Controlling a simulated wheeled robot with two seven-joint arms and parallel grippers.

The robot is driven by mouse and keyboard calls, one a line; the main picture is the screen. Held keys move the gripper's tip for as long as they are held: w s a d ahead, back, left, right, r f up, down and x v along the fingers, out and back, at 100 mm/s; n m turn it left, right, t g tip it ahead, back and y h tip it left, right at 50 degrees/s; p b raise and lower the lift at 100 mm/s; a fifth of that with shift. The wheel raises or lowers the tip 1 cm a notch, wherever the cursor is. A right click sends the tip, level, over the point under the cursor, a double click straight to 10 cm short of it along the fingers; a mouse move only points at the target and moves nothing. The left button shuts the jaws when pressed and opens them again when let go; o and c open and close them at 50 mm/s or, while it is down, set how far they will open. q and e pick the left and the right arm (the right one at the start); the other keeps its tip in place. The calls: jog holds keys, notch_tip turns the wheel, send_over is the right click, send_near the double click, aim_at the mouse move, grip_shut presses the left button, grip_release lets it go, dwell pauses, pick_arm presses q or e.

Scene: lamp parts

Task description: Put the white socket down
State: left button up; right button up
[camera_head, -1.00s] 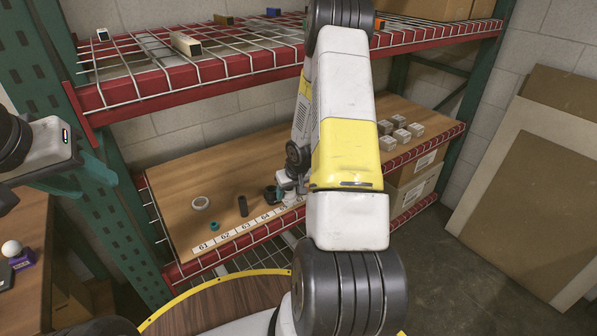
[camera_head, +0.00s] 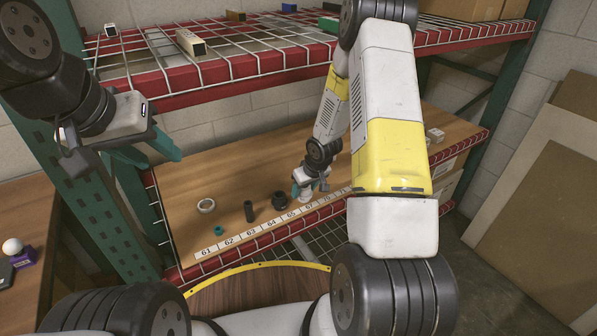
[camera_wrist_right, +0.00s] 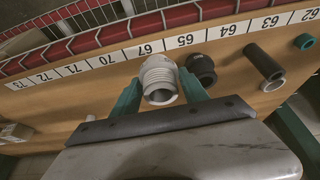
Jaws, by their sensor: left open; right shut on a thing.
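The white socket (camera_wrist_right: 159,80) is a ribbed, threaded cylinder held between the teal fingers of my right gripper (camera_wrist_right: 160,92) in the right wrist view. In the head view the socket (camera_head: 304,195) shows small and pale under my right gripper (camera_head: 310,186), low over the wooden shelf, behind the number strip near 65 and 67. I cannot tell whether its bottom touches the shelf. My left gripper (camera_head: 160,148) is open and empty, in the air left of the shelf.
A black ring part (camera_head: 279,200) stands close left of the socket. Further left are a black tube (camera_head: 248,211), a teal ring (camera_head: 218,231) and a white ring (camera_head: 206,206). The number strip (camera_head: 264,235) runs along the red front edge. The upper wire shelf (camera_head: 230,75) hangs above.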

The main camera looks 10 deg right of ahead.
jog(key=w, duration=0.1)
jog(key=w+d, duration=0.1)
jog(key=w, duration=0.1)
jog(key=w+d, duration=0.1)
jog(key=w, duration=0.1)
jog(key=shift+w+f, duration=0.15)
jog(key=shift+f, duration=0.1)
jog(key=shift+w+f, duration=0.15)
jog(key=shift+f, duration=1.6)
jog(key=shift+f, duration=0.1)
jog(key=o, duration=1.4)
jog(key=shift+c, duration=0.2)
